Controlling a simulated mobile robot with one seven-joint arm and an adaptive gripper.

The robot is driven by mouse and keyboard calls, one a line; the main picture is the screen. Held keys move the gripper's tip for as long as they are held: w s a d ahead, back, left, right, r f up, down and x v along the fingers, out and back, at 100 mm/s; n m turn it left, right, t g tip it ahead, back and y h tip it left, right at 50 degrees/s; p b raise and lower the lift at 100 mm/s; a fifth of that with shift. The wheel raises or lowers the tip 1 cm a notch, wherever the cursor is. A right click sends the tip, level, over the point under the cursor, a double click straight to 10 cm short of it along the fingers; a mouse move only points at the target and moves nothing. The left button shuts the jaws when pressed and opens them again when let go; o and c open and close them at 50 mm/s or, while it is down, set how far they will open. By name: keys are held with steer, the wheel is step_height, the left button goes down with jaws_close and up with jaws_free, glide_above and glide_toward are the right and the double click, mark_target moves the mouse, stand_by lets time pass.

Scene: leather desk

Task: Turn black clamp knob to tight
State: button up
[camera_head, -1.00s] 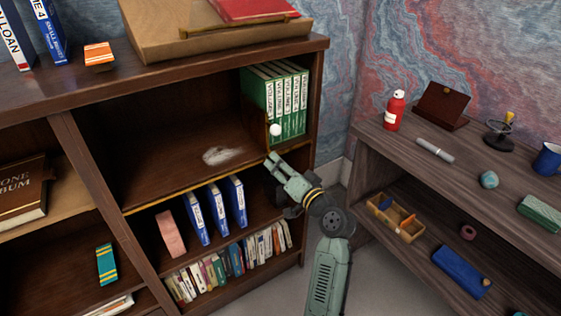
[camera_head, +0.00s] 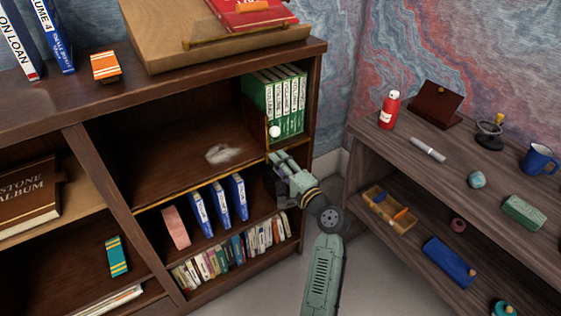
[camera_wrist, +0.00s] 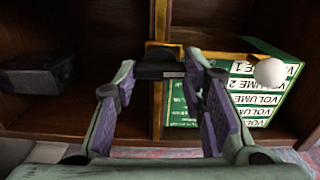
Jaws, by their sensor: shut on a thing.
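The black clamp knob (camera_wrist: 160,68) shows in the wrist view as a dark block on a brass bar, between my fingertips. My gripper (camera_wrist: 162,70) is shut on it, one finger at each side. In the head view my gripper (camera_head: 270,158) reaches the front edge of the middle shelf, just below the green volumes; the knob is not clear there. A brass upright (camera_wrist: 159,108) runs down below the knob in the wrist view. No tight mark can be read.
A white ball (camera_wrist: 269,72) sits close right of my gripper, before the green volumes (camera_head: 287,95). A dark block (camera_wrist: 38,75) lies at left in the wrist view. The middle shelf (camera_head: 160,165) is mostly clear. A grey side shelf (camera_head: 465,165) stands right of my arm.

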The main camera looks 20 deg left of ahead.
steer(key=shift+m, duration=0.3)
stand_by(0.4)
steer(key=o, duration=1.2)
steer(key=shift+c, duration=0.2)
steer(key=v, duration=1.2)
steer(key=shift+r, duration=0.1)
